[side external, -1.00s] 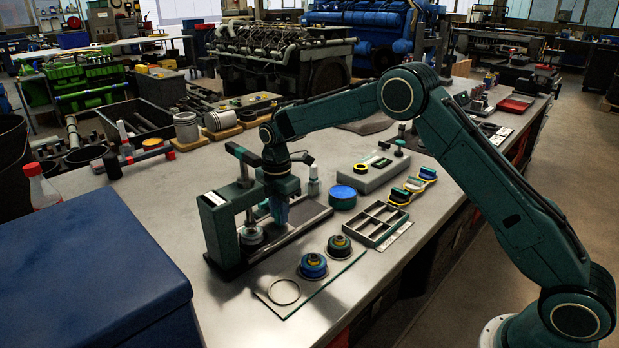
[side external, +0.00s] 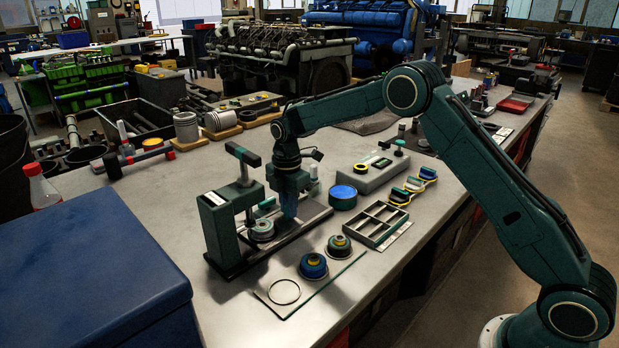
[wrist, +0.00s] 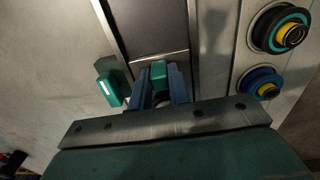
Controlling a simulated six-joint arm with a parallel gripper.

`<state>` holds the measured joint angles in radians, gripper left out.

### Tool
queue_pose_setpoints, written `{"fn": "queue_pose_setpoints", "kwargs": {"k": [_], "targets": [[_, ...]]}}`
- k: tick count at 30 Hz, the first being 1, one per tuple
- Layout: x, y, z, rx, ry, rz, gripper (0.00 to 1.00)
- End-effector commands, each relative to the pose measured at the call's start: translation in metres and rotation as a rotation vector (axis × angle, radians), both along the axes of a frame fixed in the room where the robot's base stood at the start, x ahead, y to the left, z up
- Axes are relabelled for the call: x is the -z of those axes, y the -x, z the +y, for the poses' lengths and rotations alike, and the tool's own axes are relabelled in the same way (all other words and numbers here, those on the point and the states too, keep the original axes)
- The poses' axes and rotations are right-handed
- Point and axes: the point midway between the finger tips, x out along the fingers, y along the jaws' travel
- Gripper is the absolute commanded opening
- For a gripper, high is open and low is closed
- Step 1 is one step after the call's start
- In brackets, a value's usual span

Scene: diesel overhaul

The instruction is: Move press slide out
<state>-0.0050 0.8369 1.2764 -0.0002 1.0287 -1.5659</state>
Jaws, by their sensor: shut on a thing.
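The dark green press (side external: 222,222) stands at the left of the bench, with its upright frame, ram and a low base track (side external: 318,213) running to the right. A round grey metal piece (side external: 262,231) sits low in front of the press frame, apparently carried by the slide. My gripper (side external: 289,208) points down over the track, right of the press. In the wrist view its blue fingers (wrist: 159,87) are shut on a small green block (wrist: 158,70), apparently the slide's handle. Most of the slide is hidden beneath my gripper. Dark bed (wrist: 150,25) shows between bright rails.
A compartment tray (side external: 376,224) and a blue round tin (side external: 343,197) lie to the right. A large blue box (side external: 90,270) fills the near left.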

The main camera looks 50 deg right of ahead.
Motion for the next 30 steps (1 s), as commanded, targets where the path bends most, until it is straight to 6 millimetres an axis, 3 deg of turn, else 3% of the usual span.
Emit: {"fn": "queue_pose_setpoints", "kwargs": {"k": [30], "targets": [[-0.001,-0.001,-0.025,0.003,0.001,-0.002,0.00]]}}
